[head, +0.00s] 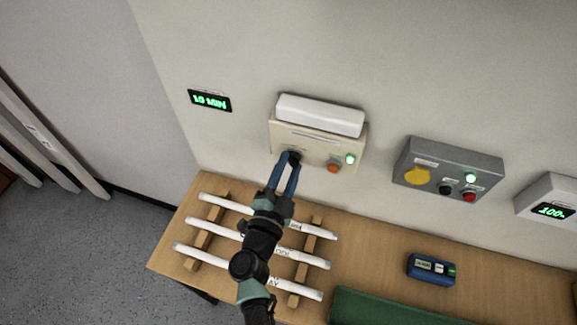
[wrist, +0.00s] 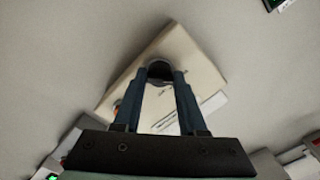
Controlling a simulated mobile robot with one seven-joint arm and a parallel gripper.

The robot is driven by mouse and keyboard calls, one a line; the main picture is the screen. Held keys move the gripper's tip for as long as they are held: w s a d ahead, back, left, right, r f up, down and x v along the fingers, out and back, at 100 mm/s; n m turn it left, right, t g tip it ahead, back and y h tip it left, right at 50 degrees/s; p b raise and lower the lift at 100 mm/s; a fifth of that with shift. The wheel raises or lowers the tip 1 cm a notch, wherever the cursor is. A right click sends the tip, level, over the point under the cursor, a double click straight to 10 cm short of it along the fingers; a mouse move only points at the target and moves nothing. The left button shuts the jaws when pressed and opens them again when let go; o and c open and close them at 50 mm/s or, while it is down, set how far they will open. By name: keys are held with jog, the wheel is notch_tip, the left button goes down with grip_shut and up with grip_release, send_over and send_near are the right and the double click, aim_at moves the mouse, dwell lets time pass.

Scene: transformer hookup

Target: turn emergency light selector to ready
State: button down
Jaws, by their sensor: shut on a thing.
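The emergency light unit (head: 318,136) is a cream box with a white lamp cover on the wall. It carries a dark round selector knob (head: 293,156) at its lower left, an orange button (head: 334,168) and a lit green lamp (head: 350,159). My gripper (head: 289,163) reaches up to the knob, its two blue fingers shut on it. In the wrist view the fingers (wrist: 160,80) stand on both sides of the dark knob (wrist: 159,70) in front of the cream box (wrist: 195,75). The knob's pointer and the labels by it are too small or hidden to read.
A wall display (head: 210,101) reads 10 MIN. Below, white tubes (head: 305,257) lie on wooden rails, and a blue meter (head: 431,269) sits on the wooden bench (head: 375,240).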

jog(key=shift+m, duration=0.3)
jog(key=shift+m+b, duration=0.8)
jog(key=shift+m, duration=2.8)
jog(key=shift+c, duration=2.3)
grip_release()
jog(key=b+v, duration=0.2)
jog(key=v, duration=1.1)
